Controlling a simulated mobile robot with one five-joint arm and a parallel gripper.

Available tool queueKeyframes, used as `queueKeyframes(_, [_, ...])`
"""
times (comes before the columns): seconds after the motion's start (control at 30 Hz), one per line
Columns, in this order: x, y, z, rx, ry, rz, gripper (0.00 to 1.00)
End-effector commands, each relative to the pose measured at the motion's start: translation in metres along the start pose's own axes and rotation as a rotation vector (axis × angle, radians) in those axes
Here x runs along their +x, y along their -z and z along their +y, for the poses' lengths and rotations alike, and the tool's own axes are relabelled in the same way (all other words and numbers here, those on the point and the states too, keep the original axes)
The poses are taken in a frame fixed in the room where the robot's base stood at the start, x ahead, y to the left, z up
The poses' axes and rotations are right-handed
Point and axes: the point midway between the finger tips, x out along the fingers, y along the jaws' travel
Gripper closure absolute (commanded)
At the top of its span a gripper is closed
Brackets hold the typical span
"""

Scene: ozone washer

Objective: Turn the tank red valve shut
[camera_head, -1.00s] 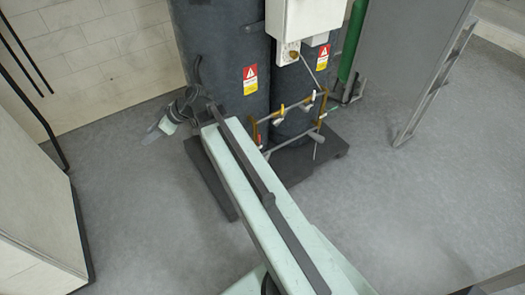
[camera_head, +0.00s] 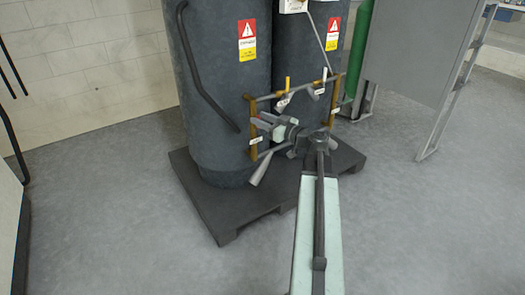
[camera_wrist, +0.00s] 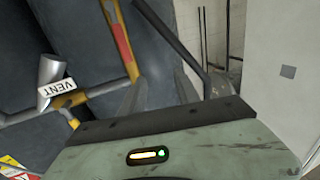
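Two dark tanks (camera_head: 222,85) stand upright, with a brass-yellow pipe frame (camera_head: 253,112) in front of them. My gripper (camera_head: 262,124) is at the left upright of this frame and hides part of it. In the wrist view, a red strip, likely the red valve's handle (camera_wrist: 119,40), lies along the yellow pipe, above and left of the fingers. The dark fingers of my gripper (camera_wrist: 158,88) appear apart, with nothing visibly held between them. I cannot tell whether a finger touches the valve or pipe.
A grey handle with a VENT tag (camera_wrist: 57,87) is left of the fingers. A black curved bar (camera_head: 200,75) runs down the left tank. The tanks stand on a dark pallet (camera_head: 228,226). A grey panel (camera_head: 420,50) stands at right. The floor in front is clear.

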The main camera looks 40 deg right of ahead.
Motion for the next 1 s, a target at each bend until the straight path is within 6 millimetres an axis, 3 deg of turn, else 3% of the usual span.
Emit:
queueKeyframes(0.03, [-0.014,-0.037,0.014,0.000,-0.026,0.000,0.62])
queueKeyframes(0.1, [-0.027,-0.051,0.028,0.000,-0.052,0.000,0.62])
queueKeyframes(0.2, [-0.039,-0.059,0.038,0.000,-0.074,-0.001,0.62])
queueKeyframes(0.37, [-0.042,-0.056,0.042,0.000,-0.079,-0.001,0.62])
queueKeyframes(0.47, [-0.035,-0.055,0.042,0.000,-0.078,-0.001,0.62])
queueKeyframes(0.8, [0.025,-0.056,0.047,0.000,-0.076,-0.002,0.62])
queueKeyframes(1.0, [0.037,-0.056,0.047,0.000,-0.078,-0.002,0.62])
